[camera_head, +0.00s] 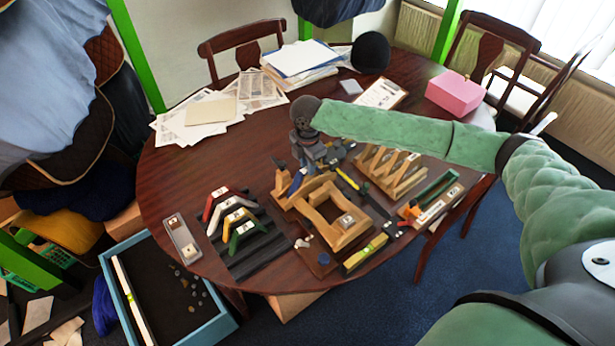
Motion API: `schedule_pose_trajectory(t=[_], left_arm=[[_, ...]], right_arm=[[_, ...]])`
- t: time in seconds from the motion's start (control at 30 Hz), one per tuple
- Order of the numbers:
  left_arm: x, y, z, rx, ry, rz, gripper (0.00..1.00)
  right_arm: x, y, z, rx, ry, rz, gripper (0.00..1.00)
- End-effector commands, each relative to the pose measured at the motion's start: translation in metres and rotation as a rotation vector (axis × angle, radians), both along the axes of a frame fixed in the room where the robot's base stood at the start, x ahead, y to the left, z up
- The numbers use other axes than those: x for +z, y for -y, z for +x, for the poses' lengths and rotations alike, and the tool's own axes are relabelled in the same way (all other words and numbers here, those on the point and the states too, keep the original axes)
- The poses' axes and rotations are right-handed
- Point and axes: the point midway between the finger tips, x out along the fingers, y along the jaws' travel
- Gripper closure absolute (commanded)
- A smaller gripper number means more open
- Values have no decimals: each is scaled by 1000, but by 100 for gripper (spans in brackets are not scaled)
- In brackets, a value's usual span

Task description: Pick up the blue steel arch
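A small blue piece (296,183), which looks like part of the blue steel arch, shows at the left end of the wooden saddle frame (338,238). The rest of it is hidden or too small to make out. My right gripper (302,168) points down just above and beside this blue piece. Its fingers are small and dark, and I cannot tell whether they are apart, shut or touching it. Red (214,202), pale (232,207) and green (243,230) arches stand on a black ribbed rack (250,258) to the left. My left gripper is not in view.
A slotted wooden rack (390,172), a green-handled tool (436,187) and a yellow level (364,254) crowd the right side. A grey tray (182,239) lies at the left edge. Papers, a pink box (455,94) and a dark hat (370,52) are at the back. The table's left middle is clear.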

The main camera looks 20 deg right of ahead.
Motion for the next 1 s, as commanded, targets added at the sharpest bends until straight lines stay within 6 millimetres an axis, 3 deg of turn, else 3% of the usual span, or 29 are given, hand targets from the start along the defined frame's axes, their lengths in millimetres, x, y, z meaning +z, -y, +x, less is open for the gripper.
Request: schedule_pose_trajectory(t=[0.03,0.1,1.0], left_arm=[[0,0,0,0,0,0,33],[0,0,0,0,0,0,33],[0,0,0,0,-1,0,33]], right_arm=[[0,0,0,0,0,0,88],[0,0,0,0,0,0,100],[0,0,0,0,0,0,100]])
